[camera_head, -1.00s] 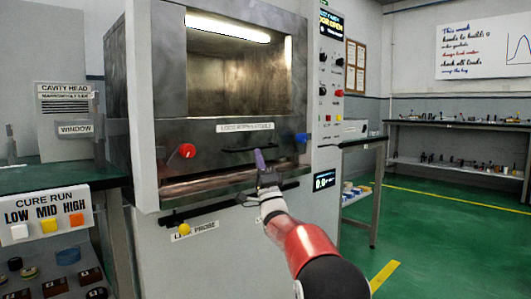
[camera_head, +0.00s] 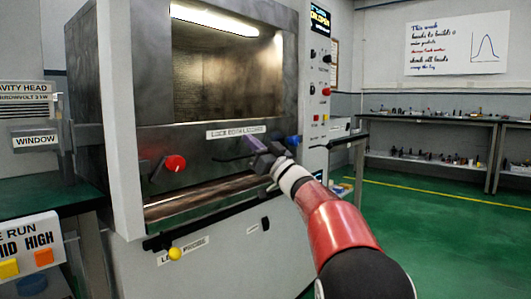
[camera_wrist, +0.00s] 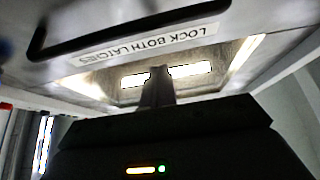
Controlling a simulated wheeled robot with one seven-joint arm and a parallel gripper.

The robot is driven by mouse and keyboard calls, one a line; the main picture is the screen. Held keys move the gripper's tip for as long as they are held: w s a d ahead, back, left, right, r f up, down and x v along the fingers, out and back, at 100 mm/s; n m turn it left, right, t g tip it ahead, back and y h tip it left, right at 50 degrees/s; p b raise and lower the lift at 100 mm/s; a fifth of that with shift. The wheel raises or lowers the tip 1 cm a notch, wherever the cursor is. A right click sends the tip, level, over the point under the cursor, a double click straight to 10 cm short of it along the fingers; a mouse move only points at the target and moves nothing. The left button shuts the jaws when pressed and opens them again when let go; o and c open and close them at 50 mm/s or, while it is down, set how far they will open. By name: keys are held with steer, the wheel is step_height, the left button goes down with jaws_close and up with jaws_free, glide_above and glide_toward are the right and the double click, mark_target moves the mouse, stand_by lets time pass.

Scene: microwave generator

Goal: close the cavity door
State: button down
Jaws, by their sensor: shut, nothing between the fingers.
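The cavity door (camera_head: 215,155) is a dark metal panel labelled LOCK BOTH LATCHES, with a red knob (camera_head: 175,163) at left and a blue knob (camera_head: 292,141) at right. Above it the lit cavity (camera_head: 215,75) stands open. My gripper (camera_head: 262,148) is shut and empty, in front of the door's right half just below the label. In the wrist view the gripper's fingers (camera_wrist: 157,88) point toward the label, which appears upside down, and a black bar handle (camera_wrist: 120,38) lies beside them. Whether the fingers touch the door, I cannot tell.
A yellow knob (camera_head: 174,254) sits below the door by the LEAK PROBE label. A control column with a screen (camera_head: 320,19) ending in OPEN stands right of the cavity. A bench with coloured buttons (camera_head: 43,257) is at left. The green floor at right is clear.

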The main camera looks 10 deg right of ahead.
mark_target(249, 156)
steer(key=shift+w+a+f+b, duration=0.1)
steer(key=shift+w+f+b, duration=0.1)
steer(key=shift+f, duration=0.45)
steer(key=shift+w+a+f+b, duration=0.1)
steer(key=shift+a+f+b, duration=0.1)
steer(key=shift+f, duration=0.4)
steer(key=shift+w+a+f+b, duration=0.1)
steer(key=shift+w+f+b, duration=0.1)
steer(key=shift+f, duration=0.45)
steer(key=shift+d, duration=0.1)
step_height(249, 156, down, 6)
steer(key=b, duration=0.3)
steer(key=shift+r, duration=0.2)
